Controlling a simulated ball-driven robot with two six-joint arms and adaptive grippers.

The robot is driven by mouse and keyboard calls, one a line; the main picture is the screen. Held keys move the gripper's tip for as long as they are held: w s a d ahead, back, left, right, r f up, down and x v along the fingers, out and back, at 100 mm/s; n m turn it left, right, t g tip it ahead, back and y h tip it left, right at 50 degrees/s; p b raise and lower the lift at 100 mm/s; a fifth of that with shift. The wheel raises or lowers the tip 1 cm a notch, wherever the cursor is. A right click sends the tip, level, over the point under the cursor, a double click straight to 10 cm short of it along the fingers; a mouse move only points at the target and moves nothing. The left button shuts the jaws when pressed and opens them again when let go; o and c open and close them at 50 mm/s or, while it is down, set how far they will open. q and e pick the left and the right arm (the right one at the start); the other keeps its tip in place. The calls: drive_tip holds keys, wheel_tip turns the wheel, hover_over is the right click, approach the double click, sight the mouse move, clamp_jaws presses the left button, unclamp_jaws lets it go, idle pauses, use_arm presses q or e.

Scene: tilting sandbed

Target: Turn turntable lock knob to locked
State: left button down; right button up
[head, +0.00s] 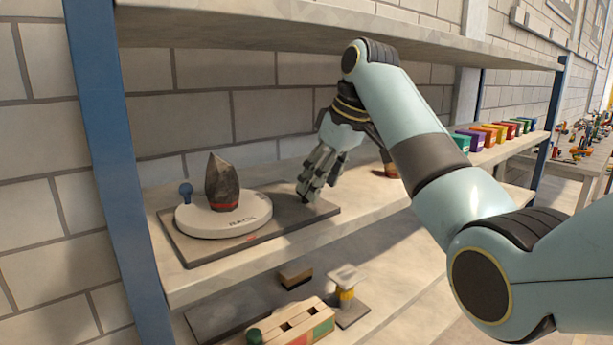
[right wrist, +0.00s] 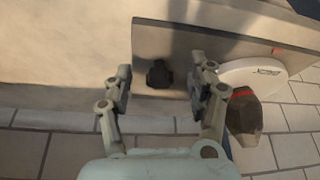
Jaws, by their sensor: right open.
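A turntable stands on the middle shelf: a dark flat base (head: 290,215) with a white round disc (head: 195,222) on it. A dark knob (right wrist: 160,73) sits on the base, away from the disc, in the right wrist view; in the head view it appears hidden behind my gripper. My right gripper (head: 310,188) is open above the right end of the base. In the right wrist view its fingers (right wrist: 160,88) are to either side of the knob, with gaps showing. I cannot tell the knob's setting. My left gripper is not in view.
A grey pointed stone (head: 222,182) with a red band stands on the disc. A blue shelf upright (head: 110,150) is at left, an upper shelf board (head: 300,35) overhead. Several coloured boxes (head: 490,133) stand farther right.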

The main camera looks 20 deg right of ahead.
drive_tip(key=w, duration=0.1)
drive_tip(key=w+a, duration=0.1)
drive_tip(key=shift+w+a, duration=0.25)
drive_tip(key=shift+w, duration=0.05)
drive_tip(key=shift+w+a+f+p, duration=0.15)
drive_tip(key=shift+w+p, duration=0.1)
drive_tip(key=shift+p, duration=0.2)
drive_tip(key=shift+f, duration=0.2)
drive_tip(key=shift+w+f, duration=0.1)
drive_tip(key=shift+f, duration=0.2)
drive_tip(key=shift+a, duration=0.1)
drive_tip(key=c, duration=1.1)
